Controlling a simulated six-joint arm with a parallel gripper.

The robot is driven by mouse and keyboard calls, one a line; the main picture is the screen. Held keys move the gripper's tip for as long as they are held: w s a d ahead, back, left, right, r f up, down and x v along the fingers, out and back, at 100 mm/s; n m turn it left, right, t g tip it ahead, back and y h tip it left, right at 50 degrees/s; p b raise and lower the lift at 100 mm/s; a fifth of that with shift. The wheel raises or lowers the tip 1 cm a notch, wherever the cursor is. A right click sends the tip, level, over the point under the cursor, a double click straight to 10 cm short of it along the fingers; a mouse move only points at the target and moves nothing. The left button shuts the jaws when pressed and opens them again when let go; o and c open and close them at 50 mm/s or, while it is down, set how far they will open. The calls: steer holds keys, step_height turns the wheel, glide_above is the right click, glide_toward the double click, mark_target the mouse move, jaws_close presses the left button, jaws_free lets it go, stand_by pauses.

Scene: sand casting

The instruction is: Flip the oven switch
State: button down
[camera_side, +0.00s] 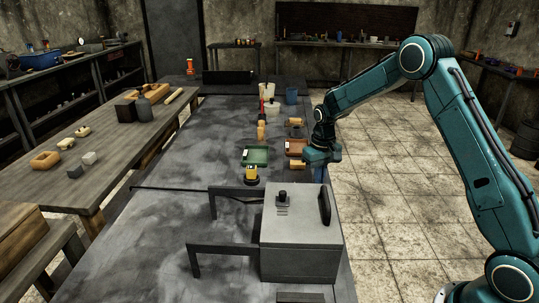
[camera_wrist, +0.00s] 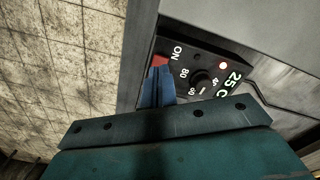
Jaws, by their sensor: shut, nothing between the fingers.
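The oven is a grey box (camera_side: 300,235) in the foreground of the side view, with a knob on top and a dark handle. Its black control panel (camera_wrist: 208,75) shows in the wrist view, with a dial, an "ON" mark, a lit red lamp and a "25 C" readout. The red switch (camera_wrist: 160,61) sits at the panel's left end, partly hidden by my blue fingertips. My gripper (camera_wrist: 158,74) is shut and empty, its tips at or very near the switch; contact cannot be told. In the side view my gripper (camera_side: 320,174) is beyond the oven.
Dark bracket-like bars (camera_side: 222,250) stand left of the oven. A green tray (camera_side: 255,157), a brown tray (camera_side: 296,147) and a yellow-black item (camera_side: 251,175) lie on the dark table beyond it. A cable (camera_wrist: 262,95) runs beside the panel. Tiled floor is clear to the right.

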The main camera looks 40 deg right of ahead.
steer(key=shift+r, duration=2.4)
steer(key=s+a+r+n+t, duration=0.1)
steer(key=s+a+r, duration=0.3)
steer(key=s+r, duration=0.35)
steer(key=s+a+r+t, duration=0.2)
steer(key=s+a+r, duration=0.3)
steer(key=r, duration=0.4)
steer(key=s+a+n+t, duration=0.2)
steer(key=s+a, duration=0.2)
steer(key=s, duration=1.5)
steer(key=shift+r+t, duration=0.3)
steer(key=shift+r, duration=0.1)
